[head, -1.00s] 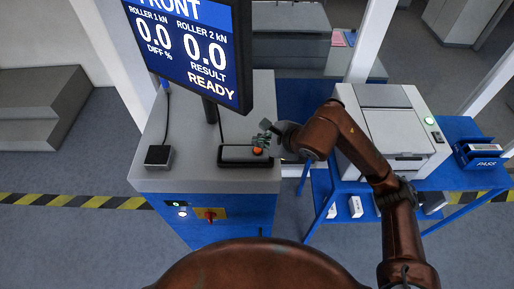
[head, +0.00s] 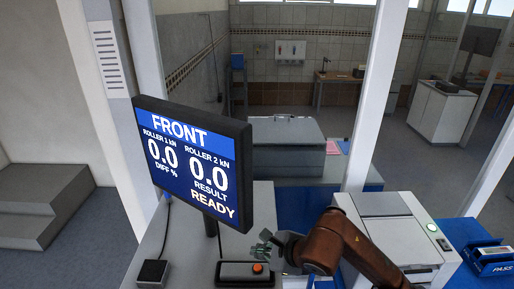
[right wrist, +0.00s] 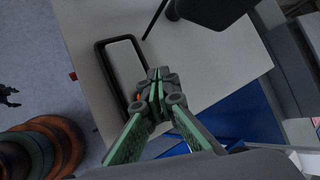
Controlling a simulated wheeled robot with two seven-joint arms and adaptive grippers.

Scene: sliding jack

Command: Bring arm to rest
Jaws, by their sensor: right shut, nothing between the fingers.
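My right gripper (head: 266,240) is shut and empty. In the head view it hangs just above and behind the dark box with the orange button (head: 258,268) on the grey console. In the right wrist view its green-padded fingers (right wrist: 155,84) meet at the tips, over the near edge of the same box (right wrist: 124,62). The brown right arm reaches in from the lower right. A dark claw shape at the left edge of the right wrist view (right wrist: 8,97) looks like my left gripper; it is too small to tell its jaw state.
The display (head: 192,160) reads READY with both rollers at 0.0 and stands left of the gripper. A PASS tray (head: 492,262) is at the far right. A small black pad (head: 153,272) sits left on the console.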

